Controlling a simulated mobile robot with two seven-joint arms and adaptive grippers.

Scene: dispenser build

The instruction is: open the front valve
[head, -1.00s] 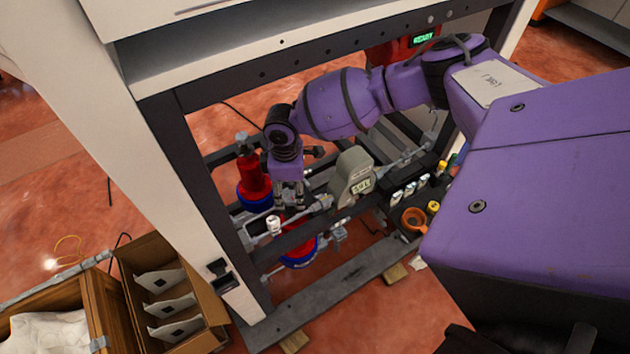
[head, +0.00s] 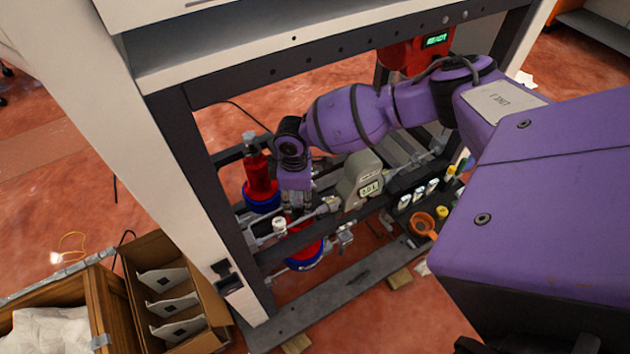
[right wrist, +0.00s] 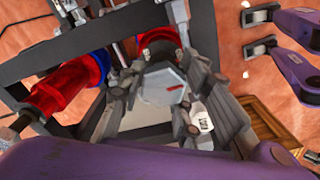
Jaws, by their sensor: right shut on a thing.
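My right gripper (head: 298,205) reaches down through the frame onto the front pipe line, left of a grey gauge with a small display (head: 367,186). In the right wrist view its two grey fingers (right wrist: 168,98) are shut on a grey faceted part with a red mark, which I take to be the front valve's handle (right wrist: 168,82). In the head view the gripper hides most of this valve. A white-capped fitting (head: 279,226) is just left of the fingers; how far the valve is turned cannot be told.
Dark frame posts (head: 205,170) and a top beam (head: 300,62) surround the arm. An orange funnel (head: 420,222) is to the right. A cardboard box (head: 215,312) stands at lower left.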

